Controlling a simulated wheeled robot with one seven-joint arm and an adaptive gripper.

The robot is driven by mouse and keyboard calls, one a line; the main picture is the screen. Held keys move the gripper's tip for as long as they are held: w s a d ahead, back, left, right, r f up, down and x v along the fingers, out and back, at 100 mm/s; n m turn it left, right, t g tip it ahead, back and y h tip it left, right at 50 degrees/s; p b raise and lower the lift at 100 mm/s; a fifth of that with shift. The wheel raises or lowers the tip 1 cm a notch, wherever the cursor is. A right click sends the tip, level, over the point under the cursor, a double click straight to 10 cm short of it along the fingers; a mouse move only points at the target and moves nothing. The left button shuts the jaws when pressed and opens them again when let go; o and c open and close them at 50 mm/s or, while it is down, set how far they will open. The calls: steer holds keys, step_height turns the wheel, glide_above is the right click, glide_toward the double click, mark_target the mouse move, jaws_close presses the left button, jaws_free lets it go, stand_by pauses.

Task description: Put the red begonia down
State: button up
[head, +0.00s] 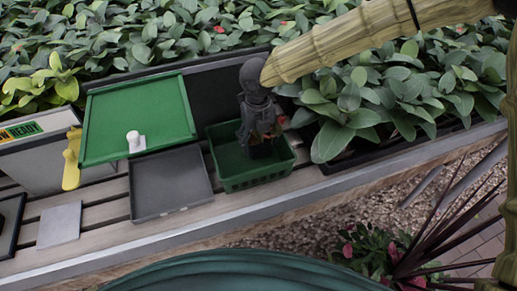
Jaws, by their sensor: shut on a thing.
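My gripper (258,122) is dark grey and points down over the green crate (232,180). It is shut on the red begonia (268,133), which shows only as a small patch of reddish and orange colour at the fingers. A dark shape, perhaps its pot, is below the fingers and inside the crate's outline. The gripper and arm hide most of the plant. I cannot tell whether its bottom touches the crate floor.
The crate stands on a slatted bench with a grey front edge (330,188). A grey tray (170,184) is left of it, with a green board (140,108) bearing a small white object (134,138) behind. Dense leafy plants (355,105) crowd the back and right.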

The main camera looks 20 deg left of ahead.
mark_target(259, 136)
steer(key=shift+f, duration=2.05)
steer(key=o, duration=1.3)
steer(key=shift+f, duration=0.1)
steer(key=shift+r, duration=3.9)
steer(key=shift+d, duration=0.1)
